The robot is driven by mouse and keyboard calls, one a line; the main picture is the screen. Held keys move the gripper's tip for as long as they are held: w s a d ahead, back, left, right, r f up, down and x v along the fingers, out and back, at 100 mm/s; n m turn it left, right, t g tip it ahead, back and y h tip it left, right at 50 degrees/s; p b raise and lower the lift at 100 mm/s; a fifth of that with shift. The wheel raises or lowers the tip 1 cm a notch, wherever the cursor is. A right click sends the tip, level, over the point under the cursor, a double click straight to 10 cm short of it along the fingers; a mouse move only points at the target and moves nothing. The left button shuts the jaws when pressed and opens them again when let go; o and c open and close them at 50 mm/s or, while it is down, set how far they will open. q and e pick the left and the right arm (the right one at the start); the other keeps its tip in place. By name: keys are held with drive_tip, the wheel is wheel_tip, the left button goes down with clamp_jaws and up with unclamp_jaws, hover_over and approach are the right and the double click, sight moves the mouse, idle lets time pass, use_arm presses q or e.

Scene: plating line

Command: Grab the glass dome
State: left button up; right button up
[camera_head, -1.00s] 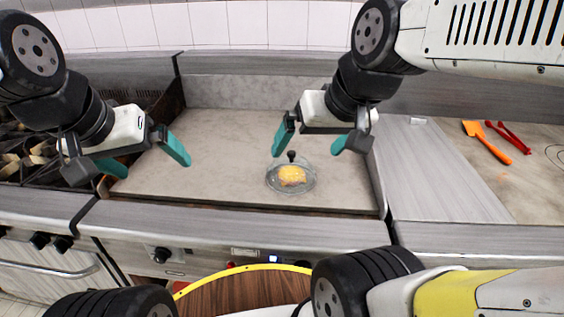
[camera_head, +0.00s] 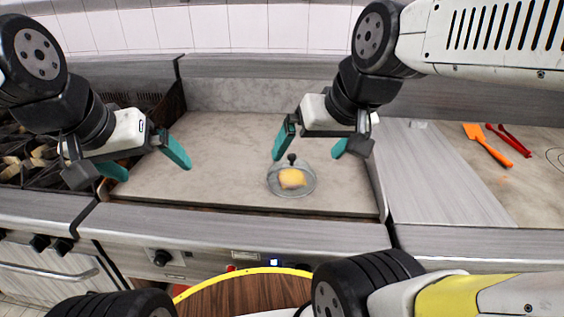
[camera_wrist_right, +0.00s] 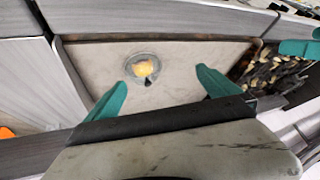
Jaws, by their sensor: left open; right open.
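A clear glass dome (camera_head: 307,184) with a black knob stands on the grey griddle surface in the head view, with yellow food (camera_head: 292,179) under it. The dome also shows in the right wrist view (camera_wrist_right: 133,62), beyond the fingers. My right gripper (camera_head: 308,147) is open above and behind the dome, with its teal fingers on either side of the knob in the picture. It appears apart from the dome. My left gripper (camera_head: 146,167) is open and empty over the left part of the griddle, away from the dome.
The flat griddle (camera_head: 225,140) is otherwise clear. A stove grate (camera_head: 35,160) with several pale pieces lies at the left. An orange spatula (camera_head: 487,146) and red tongs (camera_head: 509,140) lie on the right counter. A round wooden board (camera_head: 245,292) is at the front.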

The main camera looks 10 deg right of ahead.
drive_tip(key=g+h, duration=0.2)
drive_tip(key=g, duration=0.4)
hover_over(292, 155)
drive_tip(key=shift+n, duration=0.3)
drive_tip(key=f, duration=1)
drive_tip(key=shift+w+a, duration=0.15)
drive_tip(key=shift+w, duration=0.1)
drive_tip(key=shift+f, duration=0.3)
drive_tip(key=f, duration=0.7)
drive_tip(key=shift+s+f, duration=0.2)
drive_tip(key=shift+s, duration=0.05)
drive_tip(key=c, duration=1.8)
drive_tip(key=shift+r, duration=0.1)
